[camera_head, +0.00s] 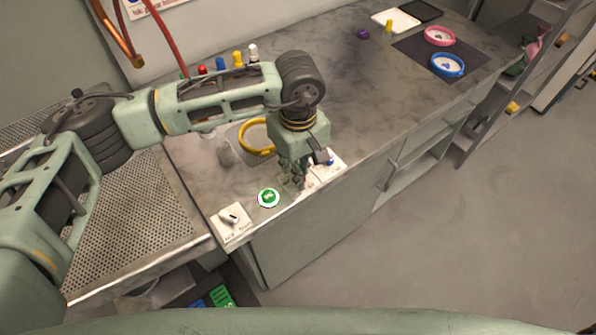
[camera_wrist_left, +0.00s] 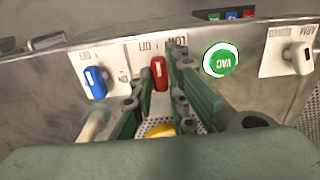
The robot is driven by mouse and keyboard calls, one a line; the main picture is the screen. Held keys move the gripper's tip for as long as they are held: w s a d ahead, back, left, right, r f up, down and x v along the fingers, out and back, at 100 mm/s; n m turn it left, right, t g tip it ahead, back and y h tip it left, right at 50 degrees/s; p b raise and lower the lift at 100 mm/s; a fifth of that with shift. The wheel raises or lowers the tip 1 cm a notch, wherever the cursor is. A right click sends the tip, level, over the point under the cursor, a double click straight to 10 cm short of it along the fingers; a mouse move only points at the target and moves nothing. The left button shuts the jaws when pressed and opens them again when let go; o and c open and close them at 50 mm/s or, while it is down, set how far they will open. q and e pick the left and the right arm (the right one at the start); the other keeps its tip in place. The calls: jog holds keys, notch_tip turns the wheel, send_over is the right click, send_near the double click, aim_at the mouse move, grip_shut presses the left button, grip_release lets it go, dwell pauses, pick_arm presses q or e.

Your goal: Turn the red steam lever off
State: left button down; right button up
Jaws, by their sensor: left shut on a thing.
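The red steam lever (camera_wrist_left: 159,72) stands on a white plate at the counter's front edge in the left wrist view. Its plate carries black lettering with LOW and OFF, partly covered by the fingers. My left gripper (camera_wrist_left: 157,90) has one finger on each side of the lever and is shut on it. In the head view the left gripper (camera_head: 293,179) points down at the control plates, and its fingers mostly hide the red lever. My right gripper is not in view.
A blue lever (camera_wrist_left: 95,82) sits beside the red one. On the other side are a green VAC button (camera_head: 268,198) and a white knob (camera_head: 230,217). A yellow ring (camera_head: 256,149) lies behind the gripper. The counter's middle is clear.

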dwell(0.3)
pick_arm(q)
jog(key=c, duration=1.7)
grip_release()
notch_tip(320, 180, up, 12)
jog(key=shift+r, duration=0.1)
